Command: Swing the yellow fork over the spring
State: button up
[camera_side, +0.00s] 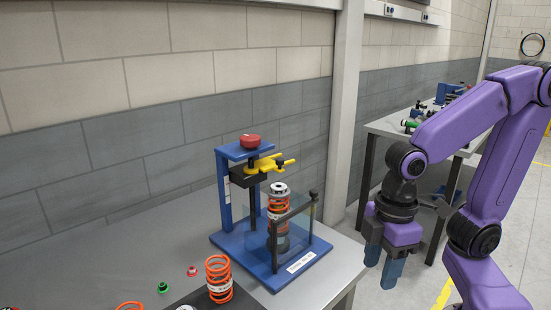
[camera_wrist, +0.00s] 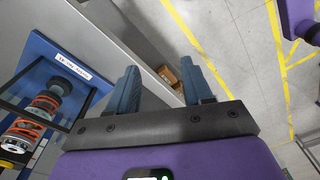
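The yellow fork (camera_side: 262,164) sits high on the blue press stand (camera_side: 224,190), beside a black block under the red knob. In the side view it shows above the spring's top; I cannot tell whether it lies directly over it. The orange spring (camera_side: 278,210) stands upright around a damper, behind a clear guard with a dark handle. The spring also shows at the left of the wrist view (camera_wrist: 45,104). My gripper (camera_side: 383,265) is to the right of the stand, past the table edge, pointing down. Its fingers (camera_wrist: 160,78) are apart with nothing between them.
A loose orange spring (camera_side: 218,279) stands on a dark mat at the front, near small green (camera_side: 162,287) and red (camera_side: 192,270) parts. A grey post (camera_side: 345,110) rises behind the table. A second bench (camera_side: 390,128) stands at the back right.

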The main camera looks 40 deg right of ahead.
jog(key=w+a+r+m+y, duration=0.1)
jog(key=w+a+r+m, duration=0.1)
jog(key=w+r, duration=0.6)
notch_tip(320, 180, up, 14)
jog(key=m+t+y, duration=0.1)
jog(key=m+t, duration=0.1)
jog(key=t, duration=0.1)
send_over(280, 159)
jog(key=s+d, duration=0.5)
jog(key=x, duration=1.7)
jog(key=shift+a+r, duration=0.1)
jog(key=shift+a, duration=0.25)
jog(key=shift+c, duration=0.3)
grip_shut()
